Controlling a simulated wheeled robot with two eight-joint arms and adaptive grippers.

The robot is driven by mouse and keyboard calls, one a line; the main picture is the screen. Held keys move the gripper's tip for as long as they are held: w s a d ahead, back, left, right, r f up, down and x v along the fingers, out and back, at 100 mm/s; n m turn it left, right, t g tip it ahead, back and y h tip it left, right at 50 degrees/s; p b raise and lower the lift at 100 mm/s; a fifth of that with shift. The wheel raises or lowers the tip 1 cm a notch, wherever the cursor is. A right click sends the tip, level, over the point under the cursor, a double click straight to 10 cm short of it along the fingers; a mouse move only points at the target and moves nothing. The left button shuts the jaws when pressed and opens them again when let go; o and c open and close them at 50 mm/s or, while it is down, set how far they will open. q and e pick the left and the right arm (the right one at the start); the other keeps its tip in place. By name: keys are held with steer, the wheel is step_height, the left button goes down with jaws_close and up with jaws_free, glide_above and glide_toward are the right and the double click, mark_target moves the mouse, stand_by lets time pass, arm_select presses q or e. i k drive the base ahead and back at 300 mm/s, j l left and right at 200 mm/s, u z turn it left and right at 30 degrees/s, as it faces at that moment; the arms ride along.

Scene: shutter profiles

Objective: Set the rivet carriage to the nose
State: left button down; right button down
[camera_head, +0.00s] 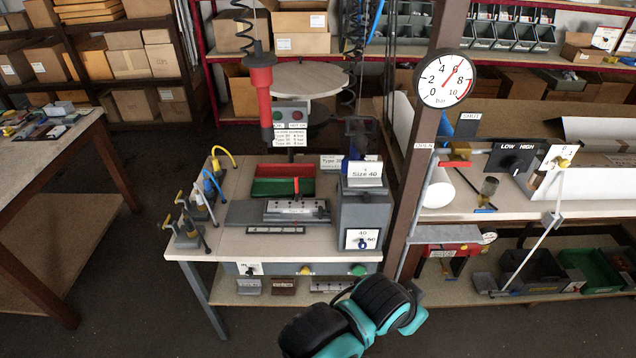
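A light grey block like a carriage (297,209) with a row of dark holes lies on a dark grey plate (245,213) on the workbench. A small red upright lever (296,187) stands at its back edge. To its right is a grey machine housing (364,212) with a "SIZE 40" card on top and a dial marked 40 and 60 on its front. I cannot tell for certain which part is the nose. A black and teal part of my own arm shows at the bottom centre. Neither gripper's fingers show.
A red and black tool (261,85) hangs on a coiled hose above the bench. A red and green tray (283,180) sits behind the carriage. Hooked tools (200,200) stand at the bench's left edge. A brown post with a pressure gauge (446,79) rises at the right.

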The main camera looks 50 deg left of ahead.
mark_target(367, 192)
steer(key=l+u, duration=0.15)
steer(key=u, duration=1.4)
